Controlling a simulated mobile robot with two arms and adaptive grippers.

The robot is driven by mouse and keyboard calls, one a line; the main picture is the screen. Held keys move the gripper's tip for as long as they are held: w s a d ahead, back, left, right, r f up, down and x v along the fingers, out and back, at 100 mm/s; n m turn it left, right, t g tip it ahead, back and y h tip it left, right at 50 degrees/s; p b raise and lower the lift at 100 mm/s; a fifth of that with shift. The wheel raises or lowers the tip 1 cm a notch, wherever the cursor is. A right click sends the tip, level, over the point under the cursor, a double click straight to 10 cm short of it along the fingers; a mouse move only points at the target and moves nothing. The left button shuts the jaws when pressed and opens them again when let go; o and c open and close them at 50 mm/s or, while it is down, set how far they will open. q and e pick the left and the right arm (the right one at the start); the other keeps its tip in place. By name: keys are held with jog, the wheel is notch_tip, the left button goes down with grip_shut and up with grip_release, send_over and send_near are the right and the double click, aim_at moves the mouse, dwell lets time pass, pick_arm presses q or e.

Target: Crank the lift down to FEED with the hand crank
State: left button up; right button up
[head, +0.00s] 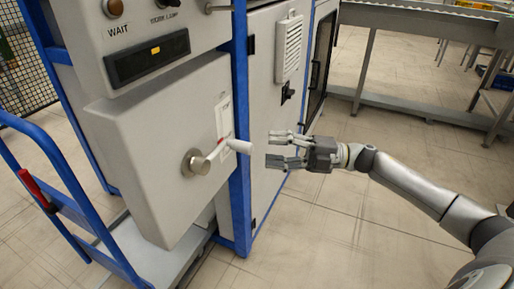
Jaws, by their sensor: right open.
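The hand crank (197,163) is on the front of a grey box (150,150). It has a round metal hub, a short arm and a pale handle (239,146) that points to the right. A white scale plate (223,117) with a red mark sits above the crank arm; its lettering is too small to read fully. My right gripper (268,148) is open and empty. It is to the right of the handle, apart from it, with its fingers pointing left toward it. My left gripper is not in view.
Above the crank box is a panel with a WAIT lamp (113,8) and a dark display (147,57). A blue post (240,130) stands just behind the handle. A blue cart frame (60,185) is at left. A conveyor (430,20) runs at the back right. The floor between is clear.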

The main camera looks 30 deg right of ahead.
aim_at(252, 150)
jog(key=shift+v, duration=1.9)
pick_arm(q)
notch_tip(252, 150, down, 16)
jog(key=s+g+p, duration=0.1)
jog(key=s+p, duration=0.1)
jog(key=p, duration=0.9)
pick_arm(e)
jog(key=s+a+r+n+t+h+p, duration=0.1)
jog(key=s+a+n+t+h+p, duration=0.35)
jog(key=n+p, duration=0.65)
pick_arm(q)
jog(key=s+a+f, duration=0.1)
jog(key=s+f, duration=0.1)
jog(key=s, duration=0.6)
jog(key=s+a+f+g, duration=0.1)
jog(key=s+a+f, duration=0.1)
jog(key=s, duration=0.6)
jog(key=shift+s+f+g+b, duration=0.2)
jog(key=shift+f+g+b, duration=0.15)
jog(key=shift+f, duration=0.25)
pick_arm(e)
jog(key=w+a, duration=0.2)
jog(key=w, duration=0.1)
jog(key=w+a+n, duration=0.1)
jog(key=w+a, duration=0.1)
jog(key=w, duration=0.2)
jog(key=w+a+n+h, duration=0.1)
jog(key=w+a, duration=0.1)
jog(key=w, duration=0.1)
jog(key=shift+w, duration=0.25)
